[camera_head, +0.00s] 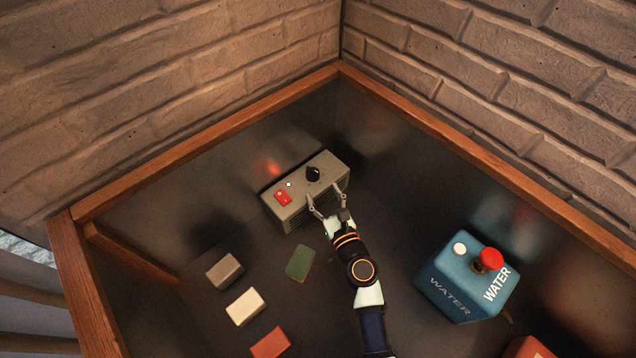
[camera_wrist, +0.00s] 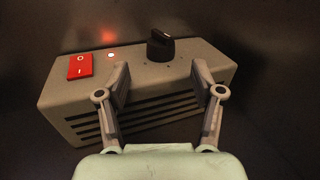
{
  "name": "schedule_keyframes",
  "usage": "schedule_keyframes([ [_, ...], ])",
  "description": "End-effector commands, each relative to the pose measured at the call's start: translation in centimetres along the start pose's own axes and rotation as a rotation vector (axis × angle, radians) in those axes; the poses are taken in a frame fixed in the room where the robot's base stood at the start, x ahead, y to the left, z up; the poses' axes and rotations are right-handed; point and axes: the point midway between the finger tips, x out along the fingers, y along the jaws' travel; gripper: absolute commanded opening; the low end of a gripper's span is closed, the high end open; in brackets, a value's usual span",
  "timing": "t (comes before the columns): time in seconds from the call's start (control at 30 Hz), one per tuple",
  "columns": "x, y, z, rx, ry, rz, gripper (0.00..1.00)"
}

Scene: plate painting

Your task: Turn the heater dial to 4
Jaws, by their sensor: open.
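The heater (camera_head: 300,205) is a grey box with a vented front, near the back corner of the dark table. Its black dial (camera_head: 313,173) is on the top face, towards the right end. In the wrist view the dial (camera_wrist: 160,45) stands beyond and between my fingertips, apart from them. The number that the dial points to is too small to read. My gripper (camera_head: 327,198) is open and empty at the front edge of the heater; in the wrist view its two fingers (camera_wrist: 160,75) are spread wide over the heater's front.
A red switch (camera_wrist: 80,66) and a small lit lamp (camera_wrist: 111,55) are on the heater's left part. Grey (camera_head: 224,271), white (camera_head: 244,307), red (camera_head: 270,343) and green (camera_head: 300,263) blocks lie in front. A blue water box (camera_head: 465,275) with a red knob (camera_head: 491,259) stands right.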

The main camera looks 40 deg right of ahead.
Motion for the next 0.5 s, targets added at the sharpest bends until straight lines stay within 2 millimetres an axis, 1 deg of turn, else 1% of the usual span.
schedule_keyframes([
  [0.03, 1.1, 0.0, -0.1, -0.001, -0.004, 0.000, 0.67],
  [0.1, 2.5, 0.0, -0.2, -0.001, -0.003, 0.000, 0.67],
  [0.23, 4.7, 0.0, -0.2, -0.001, -0.003, 0.001, 0.67],
  [0.37, 6.0, 0.0, -0.1, 0.000, -0.002, 0.000, 0.67],
  [0.5, 6.3, 0.0, 0.0, 0.000, -0.001, -0.001, 0.67],
])
